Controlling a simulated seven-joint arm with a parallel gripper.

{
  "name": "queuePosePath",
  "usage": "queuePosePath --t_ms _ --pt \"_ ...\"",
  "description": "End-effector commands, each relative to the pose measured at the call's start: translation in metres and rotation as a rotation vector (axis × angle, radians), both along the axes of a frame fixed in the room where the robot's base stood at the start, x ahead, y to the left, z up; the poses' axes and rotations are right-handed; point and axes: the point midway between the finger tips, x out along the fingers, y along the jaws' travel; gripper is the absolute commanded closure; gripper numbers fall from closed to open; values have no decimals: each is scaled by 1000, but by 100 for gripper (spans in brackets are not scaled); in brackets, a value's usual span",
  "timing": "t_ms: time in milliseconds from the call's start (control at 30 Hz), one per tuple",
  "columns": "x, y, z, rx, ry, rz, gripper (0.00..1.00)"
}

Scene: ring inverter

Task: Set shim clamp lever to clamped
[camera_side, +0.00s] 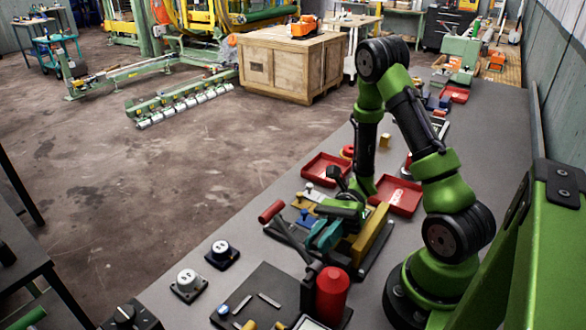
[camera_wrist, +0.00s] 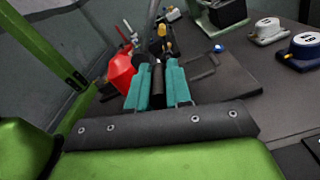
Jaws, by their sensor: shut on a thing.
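My gripper (camera_side: 322,236) reaches low over the bench fixture in the side view, its teal fingers pointing down and toward the camera. In the wrist view my gripper (camera_wrist: 158,88) has its two teal fingers closed around a dark upright bar (camera_wrist: 158,84), which looks like a lever. No label shows, so I cannot tell for certain that it is the shim clamp lever. The bar's lower end and pivot are hidden by the fingers. A separate red-handled rod (camera_side: 271,212) slants beside the fingers at the left in the side view.
A red cylinder (camera_side: 332,291) stands close in front of the fingers; a red body (camera_wrist: 122,72) shows left of them in the wrist view. A yellow block (camera_side: 371,236) is close on the right. Two round-topped units (camera_side: 222,254) (camera_side: 188,284) and red trays (camera_side: 398,194) (camera_side: 326,169) stand nearby.

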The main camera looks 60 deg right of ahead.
Motion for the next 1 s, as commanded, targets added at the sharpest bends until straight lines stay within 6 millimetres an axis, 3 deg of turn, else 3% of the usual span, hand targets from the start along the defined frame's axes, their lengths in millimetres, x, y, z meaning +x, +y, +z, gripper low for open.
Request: queuePosePath --t_ms 400,767,800,933,1000 --pt "26 -1 -18 0 424 -1 100" --pt "28 -1 -20 -1 459 -2 100" --pt "28 -1 -20 -2 459 -2 78" --pt "28 -1 -20 -1 458 -2 58" --pt "28 -1 -19 0 458 -1 56"
